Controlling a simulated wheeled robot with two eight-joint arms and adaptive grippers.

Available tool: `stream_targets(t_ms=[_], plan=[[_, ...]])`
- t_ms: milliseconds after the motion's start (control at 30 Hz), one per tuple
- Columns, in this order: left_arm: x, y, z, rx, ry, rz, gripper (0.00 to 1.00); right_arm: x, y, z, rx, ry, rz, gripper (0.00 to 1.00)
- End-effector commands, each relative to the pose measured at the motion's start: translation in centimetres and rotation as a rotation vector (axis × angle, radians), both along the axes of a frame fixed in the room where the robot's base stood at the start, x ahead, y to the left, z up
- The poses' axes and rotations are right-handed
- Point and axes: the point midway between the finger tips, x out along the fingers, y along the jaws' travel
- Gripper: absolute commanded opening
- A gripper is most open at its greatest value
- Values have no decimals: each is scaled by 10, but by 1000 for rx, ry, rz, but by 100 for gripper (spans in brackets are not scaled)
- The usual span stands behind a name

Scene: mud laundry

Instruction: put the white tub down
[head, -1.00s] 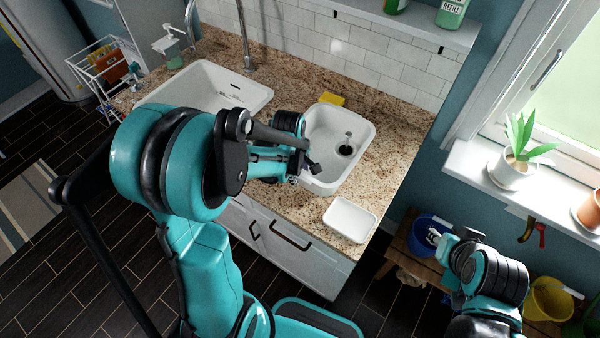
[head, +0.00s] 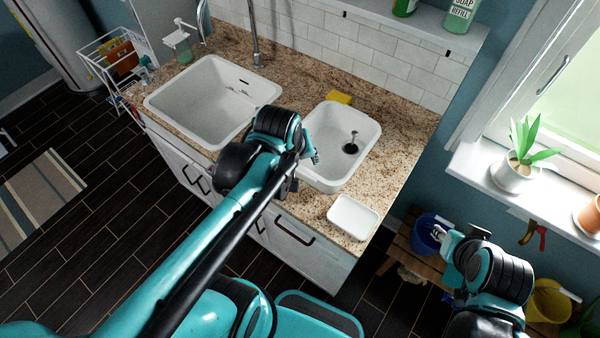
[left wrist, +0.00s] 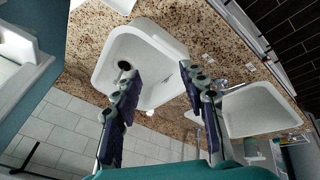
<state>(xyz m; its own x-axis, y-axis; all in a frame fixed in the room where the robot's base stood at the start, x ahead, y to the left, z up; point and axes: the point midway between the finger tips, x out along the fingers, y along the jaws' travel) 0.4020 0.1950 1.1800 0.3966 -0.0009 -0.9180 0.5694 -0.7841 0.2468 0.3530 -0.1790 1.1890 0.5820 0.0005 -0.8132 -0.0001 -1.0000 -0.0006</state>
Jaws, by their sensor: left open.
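The white tub (head: 353,217), a shallow rectangular dish, sits upright on the front right corner of the speckled counter (head: 395,165). Part of it seems to show at the top edge of the left wrist view (left wrist: 122,4). My left gripper (head: 311,152) is at the left rim of the small sink, apart from the tub and behind it to the left. In the left wrist view its two fingers (left wrist: 160,85) are spread with nothing held between them. My right gripper (head: 438,237) is off the counter to the right, near a blue bucket; its jaw opening is too small to judge.
The small sink (head: 319,172) and a large sink (head: 160,106) are set in the counter. A yellow sponge (head: 339,97) lies behind the small sink. A blue bucket (head: 424,236) stands on a wooden bench to the right. A potted plant (head: 514,173) stands on the windowsill.

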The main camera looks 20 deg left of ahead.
Motion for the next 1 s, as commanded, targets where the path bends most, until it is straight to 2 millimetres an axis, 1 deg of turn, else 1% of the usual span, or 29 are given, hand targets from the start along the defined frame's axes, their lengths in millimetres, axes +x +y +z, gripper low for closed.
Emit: stream_targets(t_ms=[33,100,200,333,467,667,767,867,967,1000], plan=[[-14,-5,3,51,-40,-111,42,0,0,0,0,0,0,34],[-26,-9,7,129,-92,-257,42,0,0,0,0,0,0,34],[-39,-13,8,225,-150,-421,42,0,0,0,0,0,0,34],[-47,-16,9,307,-194,-546,42,0,0,0,0,0,0,34],[-49,-17,9,334,-207,-585,42,0,0,0,0,0,0,34],[-49,-17,9,333,-206,-586,42,0,0,0,0,0,0,34],[-49,-17,6,333,-206,-585,42,0,0,-3,0,0,0,34],[-49,-17,-6,332,-206,-585,42,0,0,-15,0,0,0,34],[-49,-17,-28,332,-206,-584,42,0,0,-38,0,0,0,34],[-49,-17,-40,332,-206,-584,42,0,0,-49,0,0,0,34]])
